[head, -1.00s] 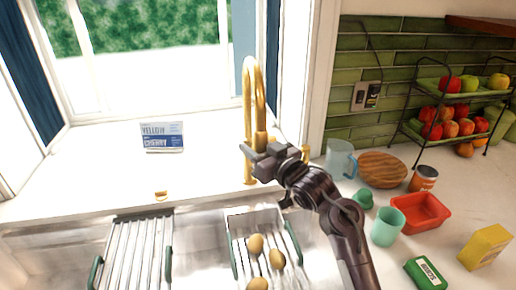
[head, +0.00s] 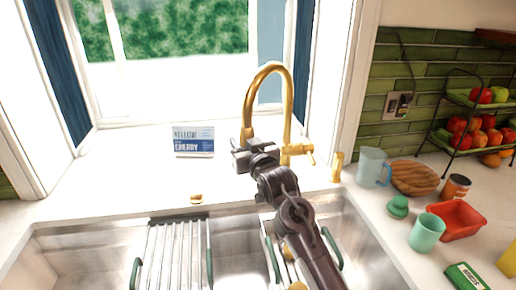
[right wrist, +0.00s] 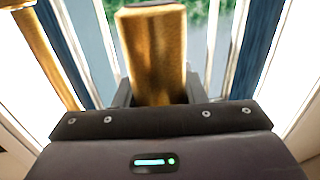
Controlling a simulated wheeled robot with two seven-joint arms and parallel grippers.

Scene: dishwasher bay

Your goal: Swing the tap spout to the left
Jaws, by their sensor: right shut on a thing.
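The gold tap (head: 287,105) stands behind the sink, with its tall curved spout arching over to the left of its upright. The spout's end points down on the left side. My right gripper (head: 245,145) is shut on the spout's end from below and in front. In the right wrist view the thick gold spout end (right wrist: 152,50) sits between the fingers, whose tips are partly hidden behind it. The tap's small side handle (head: 303,152) points right, apart from my gripper. My left gripper is not in view.
The steel sink (head: 95,245) lies in front, with a left rack (head: 178,255) and another rack partly hidden by my right arm. A blue-and-white packet (head: 193,141) stands on the ledge left of the spout. A clear jug (head: 371,167) stands to the right.

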